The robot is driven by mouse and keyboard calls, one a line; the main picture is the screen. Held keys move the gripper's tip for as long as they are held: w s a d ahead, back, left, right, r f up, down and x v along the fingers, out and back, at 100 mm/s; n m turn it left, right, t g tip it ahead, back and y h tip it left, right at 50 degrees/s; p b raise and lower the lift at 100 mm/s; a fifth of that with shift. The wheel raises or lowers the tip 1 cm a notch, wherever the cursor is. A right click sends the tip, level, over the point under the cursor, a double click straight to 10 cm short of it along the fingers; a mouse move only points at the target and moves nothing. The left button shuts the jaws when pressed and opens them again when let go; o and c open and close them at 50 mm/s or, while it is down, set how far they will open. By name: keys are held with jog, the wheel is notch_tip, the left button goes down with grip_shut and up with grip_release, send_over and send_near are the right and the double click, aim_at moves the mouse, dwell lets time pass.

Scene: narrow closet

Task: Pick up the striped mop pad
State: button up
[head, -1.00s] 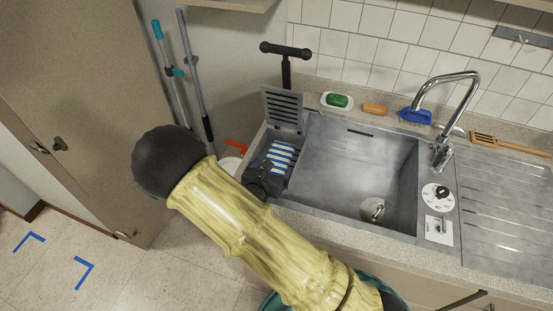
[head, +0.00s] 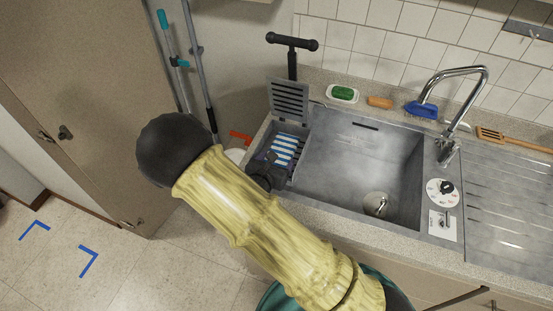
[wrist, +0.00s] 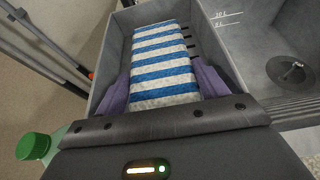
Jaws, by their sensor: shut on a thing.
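The striped mop pad (wrist: 163,62), blue and white, lies in the small grey compartment at the left of the sink. It also shows in the head view (head: 285,149), partly hidden by my arm's end. My gripper (wrist: 164,80) is shut on the pad, with a purple finger against each long side in the wrist view. The near end of the pad is hidden behind the gripper's body. In the head view my gripper (head: 266,166) is small, dark and mostly hidden at the compartment's left part.
The compartment's walls (wrist: 110,85) surround the pad closely, and a slatted grey panel (head: 289,101) stands behind it. The sink basin (head: 358,170) is right. A black T-handle (head: 292,43) and poles (head: 198,70) stand behind and left. A green-capped bottle (wrist: 33,147) is at lower left.

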jog(key=r, duration=0.4)
jog(key=r+b, duration=0.1)
jog(key=r, duration=0.1)
jog(key=shift+s+a+r, duration=0.2)
jog(key=shift+s+r, duration=0.15)
jog(key=shift+s, duration=0.05)
jog(key=s+a+b, duration=0.1)
jog(key=s+a, duration=0.2)
jog(key=s, duration=0.6)
jog(key=s+a+b, duration=0.1)
jog(key=s+a, duration=0.2)
jog(key=s, duration=0.6)
jog(key=shift+a, duration=0.2)
jog(key=shift+w, duration=0.1)
